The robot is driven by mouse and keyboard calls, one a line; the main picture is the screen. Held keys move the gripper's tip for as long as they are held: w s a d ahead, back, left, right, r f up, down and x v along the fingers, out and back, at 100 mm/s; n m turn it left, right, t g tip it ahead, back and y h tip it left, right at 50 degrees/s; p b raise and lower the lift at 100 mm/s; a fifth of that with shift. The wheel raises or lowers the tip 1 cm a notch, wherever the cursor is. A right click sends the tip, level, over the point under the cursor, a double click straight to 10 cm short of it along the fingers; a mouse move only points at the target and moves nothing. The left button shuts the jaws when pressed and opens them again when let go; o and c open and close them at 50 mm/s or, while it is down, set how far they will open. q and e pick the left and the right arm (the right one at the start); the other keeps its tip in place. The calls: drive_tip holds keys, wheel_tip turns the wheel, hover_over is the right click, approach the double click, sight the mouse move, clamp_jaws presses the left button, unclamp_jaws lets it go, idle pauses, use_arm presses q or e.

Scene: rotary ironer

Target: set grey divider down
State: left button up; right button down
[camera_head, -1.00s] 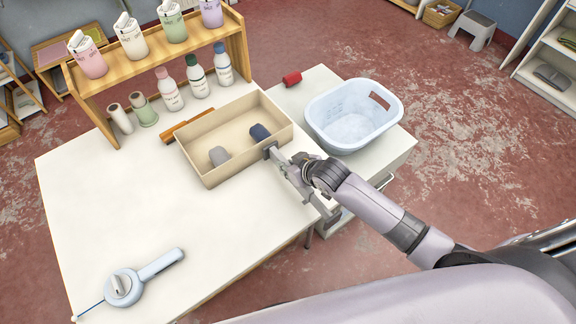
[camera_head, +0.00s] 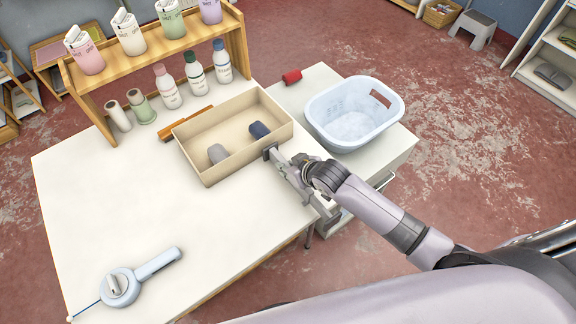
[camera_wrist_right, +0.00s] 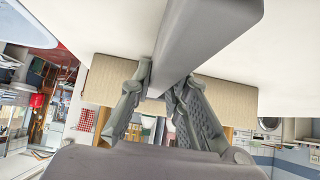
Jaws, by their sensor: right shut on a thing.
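The grey divider (camera_head: 290,182) is a long bar beside the near right corner of the beige open box (camera_head: 207,178). My right gripper (camera_head: 284,163) is shut on it. In the right wrist view the gripper (camera_wrist_right: 163,92) has a finger on each side of the divider (camera_wrist_right: 205,35), which fills the upper middle. The box (camera_wrist_right: 105,78) shows behind the fingers there. From these views I cannot tell whether the divider touches the table or the box. A grey roll (camera_head: 217,154) and a dark blue roll (camera_head: 259,131) lie in the box. My left gripper is out of view.
The white table (camera_head: 130,215) is clear in front of the box. A pale blue handled device (camera_head: 125,285) lies front left. A shelf with bottles (camera_head: 150,65) stands behind. A pale blue basket (camera_head: 350,130) and a red roll (camera_head: 292,77) are at the right.

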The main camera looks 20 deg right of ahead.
drive_tip(key=shift+f, duration=0.2)
drive_tip(key=c, duration=1.4)
unclamp_jaws()
drive_tip(key=shift+c, duration=0.2)
drive_tip(key=shift+s, duration=0.1)
drive_tip(key=v, duration=1.2)
